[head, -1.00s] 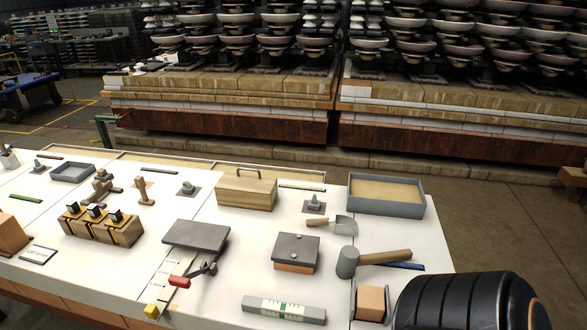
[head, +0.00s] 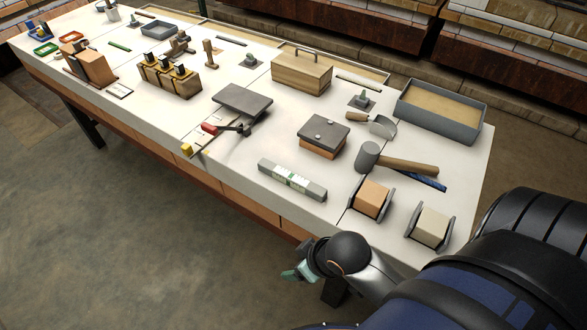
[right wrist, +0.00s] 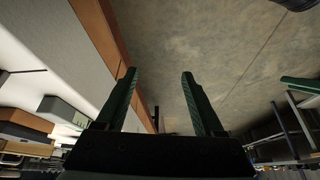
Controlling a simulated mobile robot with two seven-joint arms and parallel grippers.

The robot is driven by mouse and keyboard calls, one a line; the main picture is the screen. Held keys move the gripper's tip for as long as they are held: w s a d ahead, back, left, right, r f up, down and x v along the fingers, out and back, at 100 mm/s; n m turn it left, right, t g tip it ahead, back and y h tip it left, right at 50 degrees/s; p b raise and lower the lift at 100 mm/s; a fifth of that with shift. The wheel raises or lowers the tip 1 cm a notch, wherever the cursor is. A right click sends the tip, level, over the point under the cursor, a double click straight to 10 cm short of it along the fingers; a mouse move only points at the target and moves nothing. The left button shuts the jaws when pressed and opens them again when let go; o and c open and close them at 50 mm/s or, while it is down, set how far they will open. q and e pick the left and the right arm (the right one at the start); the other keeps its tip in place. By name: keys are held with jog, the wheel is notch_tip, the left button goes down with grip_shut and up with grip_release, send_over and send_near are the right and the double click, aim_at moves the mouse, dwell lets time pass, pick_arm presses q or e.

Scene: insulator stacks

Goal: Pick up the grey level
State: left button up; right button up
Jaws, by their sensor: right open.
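The grey level (head: 310,190), a long bar with a white and green label around its middle, lies flat near the front edge of the white table in the head view. My right gripper (head: 297,272) is off the table's front edge, in front of the level and lower in the picture, apart from it. In the right wrist view the two green fingers of my right gripper (right wrist: 159,78) are spread with nothing between them. A grey block at the left of that view may be the level; I cannot tell for sure. My left gripper is not in view.
The white table (head: 250,208) has a brick-faced front edge. Near the level are a mallet (head: 368,156), a brick with a grey plate on top (head: 322,152), an orange block in a holder (head: 371,198) and a grey plate (head: 243,98). Open floor lies in front.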

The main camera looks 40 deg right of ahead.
jog(key=w+a+r+n+g, duration=0.2)
jog(key=w+a+n, duration=0.1)
jog(key=w, duration=0.2)
notch_tip(320, 180, up, 12)
jog(key=m+g+h, duration=0.1)
jog(key=g, duration=0.2)
send_over(291, 176)
jog(key=d, duration=0.1)
notch_tip(291, 176, down, 6)
jog(key=shift+f+b, duration=0.15)
jog(key=shift+b, duration=0.35)
jog(key=shift+a+f+b, duration=0.1)
jog(key=shift+a+f, duration=0.05)
jog(key=shift+f, duration=0.75)
jog(key=shift+a+f+b, duration=0.15)
jog(key=shift+a+f, duration=0.05)
jog(key=shift+f, duration=0.75)
jog(key=shift+a+f+b, duration=0.1)
jog(key=shift+a+f, duration=0.05)
jog(key=shift+f, duration=0.75)
grip_shut()
jog(key=shift+r, duration=0.1)
